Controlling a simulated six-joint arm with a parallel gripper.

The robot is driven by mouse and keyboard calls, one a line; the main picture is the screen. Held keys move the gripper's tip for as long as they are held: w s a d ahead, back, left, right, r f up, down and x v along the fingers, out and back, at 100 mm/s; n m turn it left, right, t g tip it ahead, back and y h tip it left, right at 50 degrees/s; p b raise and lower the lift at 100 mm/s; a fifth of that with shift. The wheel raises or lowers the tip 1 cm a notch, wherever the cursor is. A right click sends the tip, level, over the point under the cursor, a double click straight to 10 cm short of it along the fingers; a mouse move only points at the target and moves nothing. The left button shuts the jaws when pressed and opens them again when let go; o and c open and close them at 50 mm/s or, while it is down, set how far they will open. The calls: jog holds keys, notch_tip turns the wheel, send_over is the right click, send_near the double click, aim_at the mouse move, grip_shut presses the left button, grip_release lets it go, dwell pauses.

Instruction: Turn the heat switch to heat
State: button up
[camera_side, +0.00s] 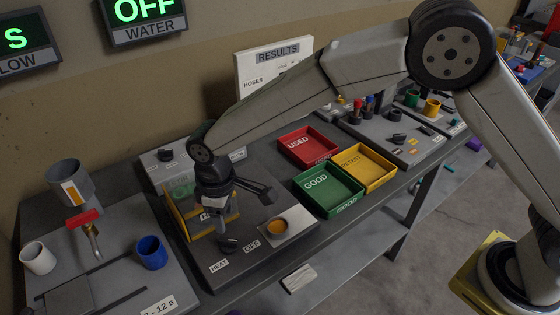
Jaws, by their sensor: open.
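The heat switch (228,244) is a small dark knob near the front edge of a dark grey panel (190,258). A white HEAT label (218,265) lies in front of it and a white OFF label (251,246) lies to its right. I cannot tell which label the knob points to. My gripper (242,208) hangs above the panel, just above and behind the switch, with its fingers apart. It appears empty and clear of the knob, though my gripper hides part of the panel behind it.
Red (308,146), yellow (363,167) and green (329,190) trays stand farther right. A left-hand panel holds a white cup (38,258), a blue cup (151,252) and a red-handled tap (84,219).

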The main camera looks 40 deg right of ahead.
aim_at(228, 240)
jog(key=shift+f, duration=0.15)
jog(key=shift+f, duration=3.8)
grip_shut()
